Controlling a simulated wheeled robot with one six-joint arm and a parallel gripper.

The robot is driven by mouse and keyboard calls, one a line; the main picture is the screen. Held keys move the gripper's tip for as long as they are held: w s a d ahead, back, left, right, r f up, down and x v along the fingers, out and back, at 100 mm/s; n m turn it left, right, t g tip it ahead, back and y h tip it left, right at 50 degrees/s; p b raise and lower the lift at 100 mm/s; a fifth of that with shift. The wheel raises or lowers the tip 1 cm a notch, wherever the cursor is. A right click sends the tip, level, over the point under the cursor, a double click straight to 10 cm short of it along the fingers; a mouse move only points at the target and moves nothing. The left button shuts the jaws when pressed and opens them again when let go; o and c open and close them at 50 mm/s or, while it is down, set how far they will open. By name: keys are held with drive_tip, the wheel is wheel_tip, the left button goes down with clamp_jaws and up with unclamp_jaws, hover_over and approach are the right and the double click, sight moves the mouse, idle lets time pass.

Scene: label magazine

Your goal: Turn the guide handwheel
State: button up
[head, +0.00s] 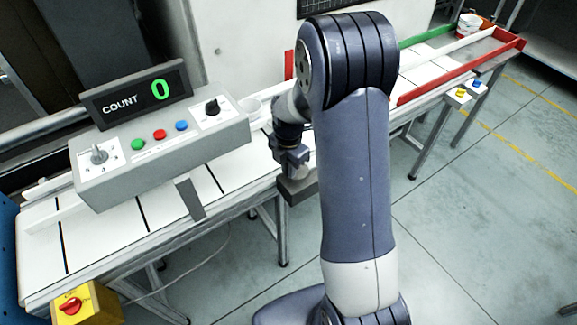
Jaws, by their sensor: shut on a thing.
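My gripper (291,165) points down beside the near edge of the conveyor, left of my own upright arm.
A grey control box (165,145) with buttons, knobs and a green "COUNT 0" display (137,94) stands over the conveyor (110,233). A yellow box with a red switch (77,303) is at lower left. A red-railed tray (487,45) is at upper right.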

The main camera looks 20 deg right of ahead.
clamp_jaws()
drive_tip(key=shift+w+m, duration=0.1)
drive_tip(key=shift+m, duration=0.2)
